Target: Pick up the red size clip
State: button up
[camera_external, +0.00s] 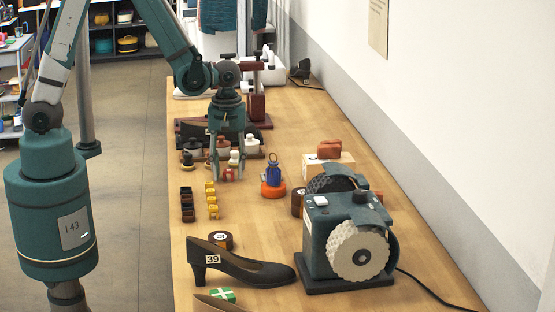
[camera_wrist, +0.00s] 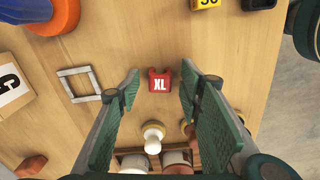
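My gripper (camera_wrist: 160,82) is open, points down and holds nothing. In the external view, a small red spot, apparently the clip (camera_external: 229,175), shows at the fingertips of my gripper (camera_external: 227,172). The exact height of the fingertips above the bench cannot be told.
An orange base with a blue top (camera_external: 273,188) stands to the right, with yellow clips (camera_external: 211,200) in front. A grinder (camera_external: 345,240) and dark shoe (camera_external: 240,268) stand nearer the camera.

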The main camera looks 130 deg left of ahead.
jog(key=shift+f, duration=0.2)
jog(key=shift+c, duration=0.4)
jog(key=c, duration=0.6)
